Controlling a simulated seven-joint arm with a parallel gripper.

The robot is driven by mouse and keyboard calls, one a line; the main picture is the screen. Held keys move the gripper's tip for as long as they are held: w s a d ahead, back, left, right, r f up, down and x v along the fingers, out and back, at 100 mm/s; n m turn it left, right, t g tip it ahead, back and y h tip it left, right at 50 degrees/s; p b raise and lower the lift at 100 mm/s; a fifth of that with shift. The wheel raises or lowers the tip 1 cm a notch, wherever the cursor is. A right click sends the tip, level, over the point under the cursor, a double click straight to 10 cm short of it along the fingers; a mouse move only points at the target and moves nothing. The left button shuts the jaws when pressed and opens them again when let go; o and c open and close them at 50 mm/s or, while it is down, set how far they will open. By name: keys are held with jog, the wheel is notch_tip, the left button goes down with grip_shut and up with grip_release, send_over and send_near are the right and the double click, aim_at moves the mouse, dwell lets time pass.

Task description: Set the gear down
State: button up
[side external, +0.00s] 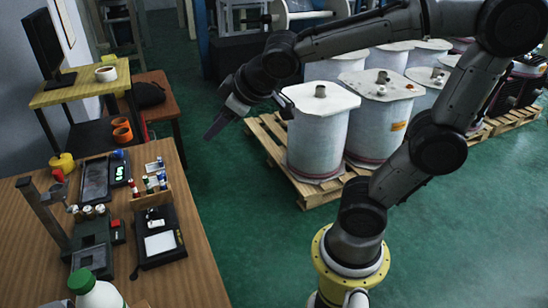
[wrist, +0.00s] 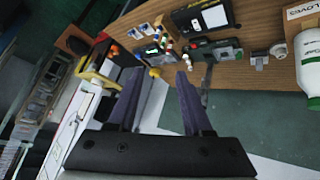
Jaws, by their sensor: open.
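I cannot make out a gear for certain in either view. My gripper (side external: 226,116) is up in the air to the right of the wooden workbench, above the green floor. In the wrist view my gripper (wrist: 157,80) has its two dark fingers spread apart with nothing between them. A small round grey part (wrist: 278,50) lies on the bench near the white bottle in the wrist view; it is too small to name.
The wooden bench (side external: 190,235) holds a grey stand (side external: 45,215), a black device with a white plate (side external: 160,243), a yellow mug (side external: 62,162) and a green-capped bottle (side external: 98,296). Large pale drums (side external: 317,135) stand on a pallet to the right.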

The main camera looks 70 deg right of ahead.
jog(key=s+f, duration=0.1)
jog(key=s, duration=0.3)
jog(key=s+a+f+m+g+y, duration=0.1)
jog(key=s, duration=0.4)
jog(key=s+a+f+g, duration=0.1)
jog(key=s, duration=0.4)
jog(key=shift+s+f+m+y, duration=0.1)
jog(key=shift+f+m+y, duration=0.05)
jog(key=shift+m+y, duration=0.15)
jog(key=shift+c, duration=0.2)
jog(key=shift+s+a+f+g, duration=0.15)
jog(key=shift+s+g, duration=0.15)
